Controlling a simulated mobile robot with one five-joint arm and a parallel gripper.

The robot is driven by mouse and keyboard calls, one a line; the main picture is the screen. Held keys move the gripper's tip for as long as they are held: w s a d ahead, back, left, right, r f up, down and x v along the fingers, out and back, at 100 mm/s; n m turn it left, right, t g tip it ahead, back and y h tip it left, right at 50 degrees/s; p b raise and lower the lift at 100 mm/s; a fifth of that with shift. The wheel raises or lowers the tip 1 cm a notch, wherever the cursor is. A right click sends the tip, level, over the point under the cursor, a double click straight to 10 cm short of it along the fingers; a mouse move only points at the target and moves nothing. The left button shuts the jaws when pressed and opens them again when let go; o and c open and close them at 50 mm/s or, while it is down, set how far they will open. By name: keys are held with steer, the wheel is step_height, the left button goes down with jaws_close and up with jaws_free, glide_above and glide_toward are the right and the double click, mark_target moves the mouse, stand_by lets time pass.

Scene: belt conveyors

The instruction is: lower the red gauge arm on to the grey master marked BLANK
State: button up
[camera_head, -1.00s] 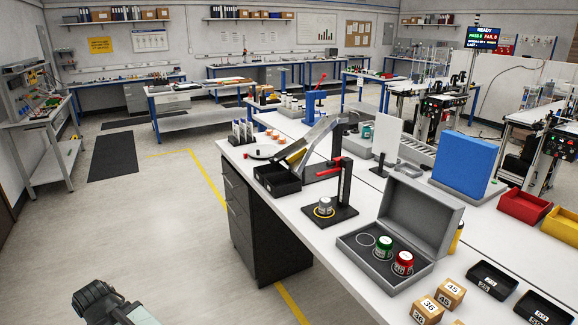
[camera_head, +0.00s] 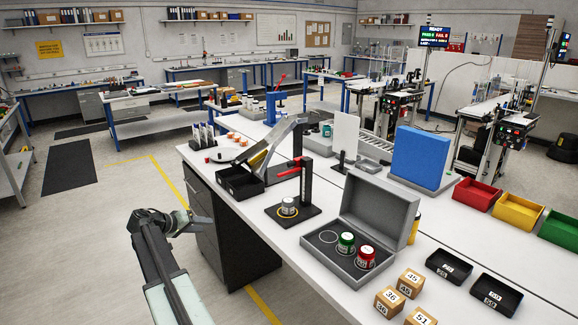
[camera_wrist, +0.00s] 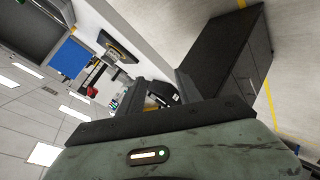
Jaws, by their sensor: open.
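The grey master (camera_head: 288,206) stands upright on the black base plate (camera_head: 303,217) of the gauge stand, inside a yellow ring; its marking is too small to read. The red gauge arm (camera_head: 289,169) sticks out to the left from the black column (camera_head: 307,188), above the master with a gap between them. My gripper (camera_head: 200,222) is off the bench's left edge, left of the stand and apart from it. In the wrist view my gripper (camera_wrist: 160,88) shows its two dark fingers spread and empty, with the bench tilted beyond.
A grey open case (camera_head: 322,262) holding a green-marked and a red-marked master stands right of the gauge stand. A black bin (camera_head: 238,184) under a sloped chute lies behind-left. Numbered boxes (camera_head: 389,301) and black trays (camera_head: 449,266) are at front right. The bench drawers (camera_head: 207,235) are beside my gripper.

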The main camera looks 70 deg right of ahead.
steer(key=s+d+r+m+g+h, duration=0.15)
steer(key=s+d+r, duration=0.3)
steer(key=d, duration=0.45)
steer(key=s+d+r+m+g+h, duration=0.1)
steer(key=s+d+r+m+g, duration=0.3)
steer(key=d, duration=0.6)
steer(key=n+h, duration=0.1)
steer(key=h, duration=0.1)
glide_toward(288, 165)
steer(key=d, duration=0.2)
steer(key=shift+g, duration=0.25)
steer(key=x, duration=0.8)
steer(key=shift+s+a+f, duration=0.1)
steer(key=shift+s+a, duration=0.1)
steer(key=shift+s, duration=0.2)
jaws_close()
